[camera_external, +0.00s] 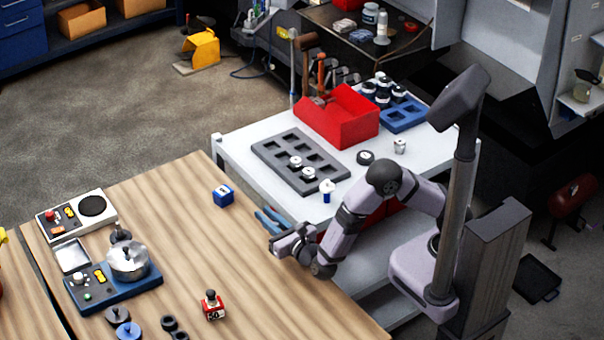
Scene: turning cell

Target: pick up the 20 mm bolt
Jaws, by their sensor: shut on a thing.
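My gripper (277,240) is low over the right edge of the wooden table, at the end of my bent arm. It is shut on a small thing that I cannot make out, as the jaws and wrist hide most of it. I cannot confirm that this is the 20 mm bolt. A pair of blue strips (270,221), like plier handles, shows right beside the jaws. No bolt with a readable 20 mm mark shows. A white-topped piece with a blue lower part (327,191) stands on the white bench, and small silver pieces (308,173) sit in the grey tray (265,150).
A blue cube (222,195) and a red block marked 50 (213,306) stand on the wooden table (180,240). Devices with a silver pot (127,262) fill its left side. The white bench (240,150) holds a red toolbox (345,120) and a blue rack (407,118).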

